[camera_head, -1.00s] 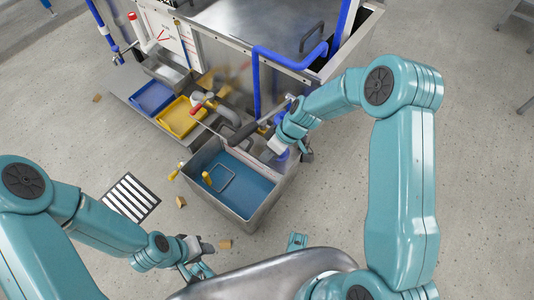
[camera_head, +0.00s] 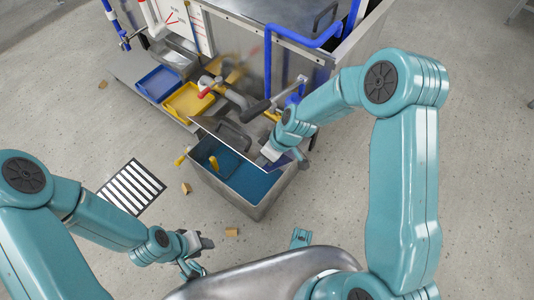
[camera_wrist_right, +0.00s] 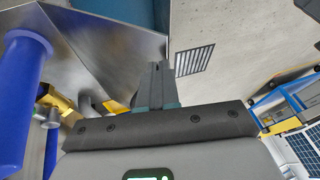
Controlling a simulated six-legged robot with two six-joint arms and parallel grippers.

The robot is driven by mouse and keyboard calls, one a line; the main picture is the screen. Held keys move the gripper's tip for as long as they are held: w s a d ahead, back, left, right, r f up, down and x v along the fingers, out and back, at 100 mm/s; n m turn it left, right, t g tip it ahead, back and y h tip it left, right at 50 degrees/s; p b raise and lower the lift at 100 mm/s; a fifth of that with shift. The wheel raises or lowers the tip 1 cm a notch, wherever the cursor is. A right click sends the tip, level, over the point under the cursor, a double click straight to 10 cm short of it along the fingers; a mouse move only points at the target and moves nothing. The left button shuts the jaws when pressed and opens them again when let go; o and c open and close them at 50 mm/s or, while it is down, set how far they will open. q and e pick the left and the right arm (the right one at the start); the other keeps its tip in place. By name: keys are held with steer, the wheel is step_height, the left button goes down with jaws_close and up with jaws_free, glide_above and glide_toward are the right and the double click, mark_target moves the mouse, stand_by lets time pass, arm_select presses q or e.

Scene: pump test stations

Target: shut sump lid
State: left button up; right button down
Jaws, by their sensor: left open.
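The sump (camera_head: 262,210) is a grey open-topped box with a blue inside, in the middle of the head view. Its grey metal lid (camera_head: 256,151) stands tilted over the back part of the box, with the front part uncovered. My right gripper (camera_head: 272,154) is at the right end of the lid, close to or touching it. In the right wrist view its fingers (camera_wrist_right: 158,72) look closed together beside the edge of a metal panel; I see nothing clearly between them. My left gripper (camera_head: 201,256) is open and empty, low and to the left in front of the sump.
Behind the sump are a blue tray (camera_head: 158,83), a yellow tray (camera_head: 188,101) and pipework. A blue pipe (camera_head: 268,55) runs on the metal station. Small tan blocks (camera_head: 231,232) and a striped mat (camera_head: 131,187) lie on the floor. The floor to the left is mostly clear.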

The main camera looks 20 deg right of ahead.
steer(key=s+a+f, duration=0.3)
steer(key=a+f, duration=0.1)
steer(key=f, duration=0.4)
steer(key=s+a+f+h+b, duration=0.1)
steer(key=s+a+f, duration=0.2)
steer(key=f, duration=0.6)
steer(key=shift+a+f+t, duration=0.15)
steer(key=shift+a+t, duration=0.25)
steer(key=shift+a, duration=0.25)
steer(key=s+a+r+p, duration=0.3)
steer(key=s+r+p, duration=0.2)
steer(key=r, duration=0.6)
steer(key=shift+s+a+p, duration=0.15)
steer(key=shift+s+p, duration=0.15)
steer(key=shift+s, duration=0.45)
